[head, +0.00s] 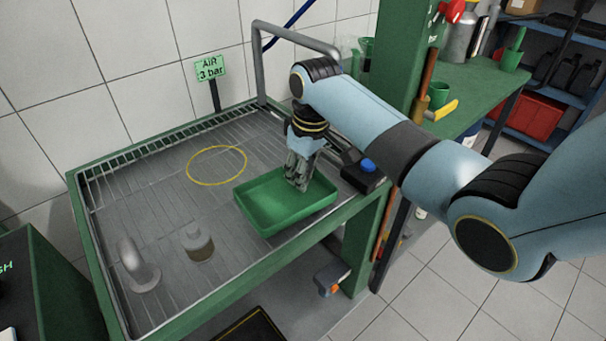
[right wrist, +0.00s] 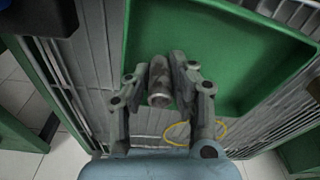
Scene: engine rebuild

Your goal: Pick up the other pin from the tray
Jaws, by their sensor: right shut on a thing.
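The green tray (head: 262,213) stands on the metal rack at its right side, and it fills much of the right wrist view (right wrist: 133,60). My right gripper (head: 297,184) points down into the tray. In the right wrist view, a short grey metal pin (right wrist: 159,82) sits between the fingers of my right gripper (right wrist: 163,88), and they are shut on it. The head view hides the pin behind the fingers. No other pin shows in the tray. My left gripper is not in view.
A grey connecting-rod-like part (head: 137,265) and a piston-like part (head: 197,243) stand on the rack (head: 165,195). A yellow ring mark (head: 217,147) lies on clear rack behind the tray. A black box with a blue button (head: 366,167) is right of the tray. A grey pipe frame (head: 262,60) rises behind.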

